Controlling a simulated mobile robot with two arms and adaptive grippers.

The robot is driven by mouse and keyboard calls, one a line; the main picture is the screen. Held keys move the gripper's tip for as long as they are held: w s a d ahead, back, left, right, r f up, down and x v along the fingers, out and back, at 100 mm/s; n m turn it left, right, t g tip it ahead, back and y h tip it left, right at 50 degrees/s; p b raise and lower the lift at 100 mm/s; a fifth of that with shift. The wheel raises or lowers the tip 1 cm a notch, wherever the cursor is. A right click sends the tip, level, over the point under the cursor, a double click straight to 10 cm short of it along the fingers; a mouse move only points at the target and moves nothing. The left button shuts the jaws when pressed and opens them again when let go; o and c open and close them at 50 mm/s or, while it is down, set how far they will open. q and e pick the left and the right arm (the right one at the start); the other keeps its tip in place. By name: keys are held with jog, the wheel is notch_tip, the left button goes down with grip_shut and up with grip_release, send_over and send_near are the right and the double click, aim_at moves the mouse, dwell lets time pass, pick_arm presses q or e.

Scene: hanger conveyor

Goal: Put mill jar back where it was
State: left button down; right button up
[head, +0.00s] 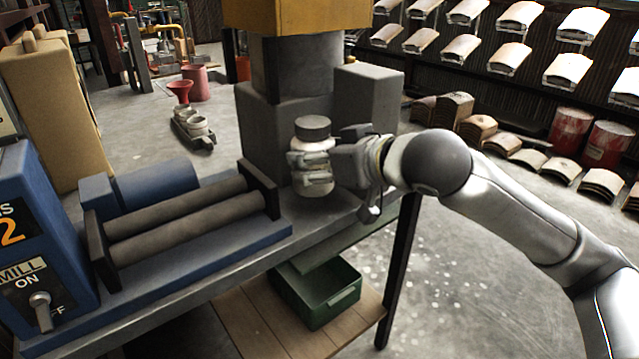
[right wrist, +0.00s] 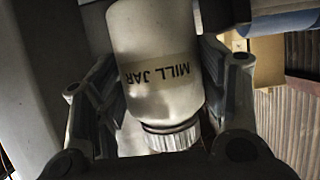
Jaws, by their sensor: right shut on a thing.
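The mill jar (head: 313,183) is a white jar with a dark grey lid, upright at the right end of the bench beside the grey machine. My right gripper (head: 312,163) comes in from the right and is shut around the jar's body. In the right wrist view the jar (right wrist: 160,50) shows its "MILL JAR" label between the fingers, with its ribbed lid toward the bottom of the picture. The roller mill (head: 185,215), with two dark rollers on a blue base, is left of the jar, and its rollers are empty. I cannot tell whether the jar touches the bench. My left gripper is not in view.
A blue control box (head: 40,250) with a "MILL ON/OFF" switch stands at the left front. The grey machine (head: 290,120) rises behind the jar. A green bin (head: 322,293) sits on the wooden lower shelf. Red drums (head: 570,138) and curved tiles stand at the right.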

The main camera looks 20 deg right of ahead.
jog(key=shift+w+d+f, duration=0.15)
jog(key=shift+w+f, duration=0.45)
jog(key=shift+w+d+f, duration=0.15)
jog(key=shift+w+f, duration=0.4)
jog(key=shift+f, duration=0.05)
jog(key=shift+w+f, duration=0.2)
jog(key=shift+f, duration=0.85)
jog(key=shift+d+f+b, duration=0.1)
jog(key=shift+f+b, duration=0.2)
jog(key=shift+f, duration=0.3)
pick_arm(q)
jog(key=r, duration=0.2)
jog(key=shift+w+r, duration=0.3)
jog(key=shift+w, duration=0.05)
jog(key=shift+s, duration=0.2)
pick_arm(e)
jog(key=shift+f, duration=0.15)
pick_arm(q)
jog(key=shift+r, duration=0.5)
pick_arm(e)
jog(key=o, duration=1.7)
jog(key=shift+s+f, duration=0.1)
jog(key=shift+f, duration=0.05)
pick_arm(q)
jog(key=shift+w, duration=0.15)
pick_arm(e)
jog(key=shift+o, duration=0.2)
